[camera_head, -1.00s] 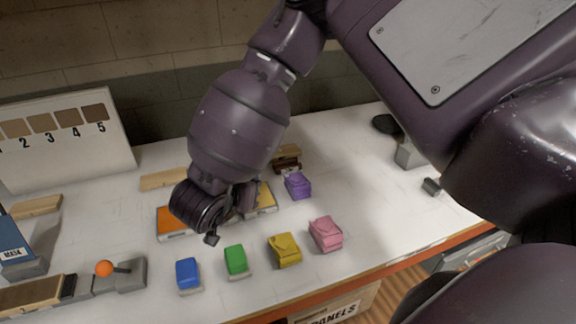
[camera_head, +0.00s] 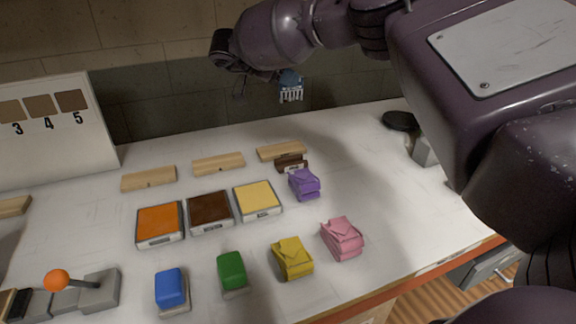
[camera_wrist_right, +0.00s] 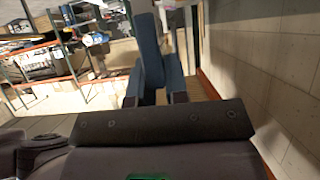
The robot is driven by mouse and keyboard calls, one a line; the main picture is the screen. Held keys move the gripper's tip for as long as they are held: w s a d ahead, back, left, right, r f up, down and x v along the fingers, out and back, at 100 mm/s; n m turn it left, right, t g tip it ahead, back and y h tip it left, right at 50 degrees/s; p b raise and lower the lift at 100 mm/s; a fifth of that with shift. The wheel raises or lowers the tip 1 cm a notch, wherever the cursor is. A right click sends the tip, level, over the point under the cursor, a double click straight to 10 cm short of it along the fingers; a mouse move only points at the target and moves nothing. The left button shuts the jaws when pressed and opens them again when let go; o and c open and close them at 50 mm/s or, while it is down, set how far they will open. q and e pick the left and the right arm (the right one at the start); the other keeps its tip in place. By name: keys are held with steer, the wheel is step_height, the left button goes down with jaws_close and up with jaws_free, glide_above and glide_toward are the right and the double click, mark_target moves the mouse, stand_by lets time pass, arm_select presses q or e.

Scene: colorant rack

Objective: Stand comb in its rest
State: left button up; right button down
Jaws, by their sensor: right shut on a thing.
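My right gripper (camera_head: 268,78) is raised above the back of the bench, in front of the wall. It is shut on a comb (camera_head: 291,84) with a blue body and pale teeth pointing down. In the right wrist view a tall blue piece (camera_wrist_right: 150,50), apparently the comb, stands up between the jaws. Three pale wooden blocks, left (camera_head: 149,178), middle (camera_head: 218,163) and right (camera_head: 281,151), lie along the back of the bench. A small dark brown block (camera_head: 291,163) sits just in front of the right one. I cannot tell which is the comb's rest. My left gripper is not in view.
Orange (camera_head: 160,222), brown (camera_head: 210,211) and yellow (camera_head: 257,199) trays lie mid-bench. Blue (camera_head: 171,287), green (camera_head: 231,270), yellow (camera_head: 292,258), pink (camera_head: 342,238) and purple (camera_head: 304,184) blocks stand around them. An orange-knobbed lever (camera_head: 58,281) is front left. The right bench is mostly clear.

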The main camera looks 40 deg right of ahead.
step_height(320, 180, down, 20)
steer(key=b, duration=0.3)
steer(key=shift+r, duration=0.2)
steer(key=shift+d+f, duration=0.1)
steer(key=c, duration=1.6)
jaws_free()
steer(key=shift+f, duration=0.1)
steer(key=o, duration=0.5)
